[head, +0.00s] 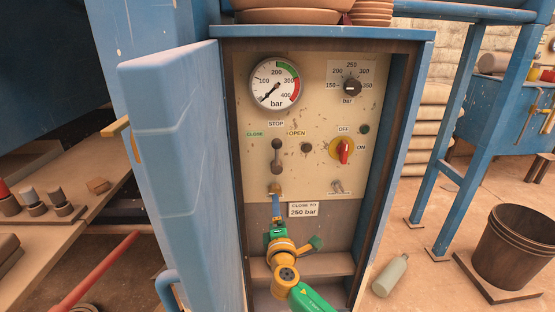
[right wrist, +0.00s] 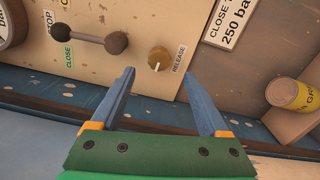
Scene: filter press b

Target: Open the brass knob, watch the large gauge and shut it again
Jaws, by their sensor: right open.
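The brass knob (right wrist: 158,60) sits on the cream panel beside a RELEASE label in the right wrist view. In the head view the knob (head: 276,189) shows just above my fingertips. My right gripper (right wrist: 158,73) is open, its blue fingers pointing at the panel with the knob between their tips in the picture; no contact shows. It also appears in the head view (head: 276,203). The large gauge (head: 275,83) at the panel's upper left has its black needle pointing lower left, near the low end of the scale. My left gripper is not in view.
A black lever (head: 277,156) is above the knob. A red switch (head: 344,151) and small dial (head: 352,86) are to the right. A "CLOSE TO 250 bar" sign (head: 303,209) hangs below. The blue door (head: 175,170) stands open at left. A yellow can (right wrist: 289,94) is near my right finger.

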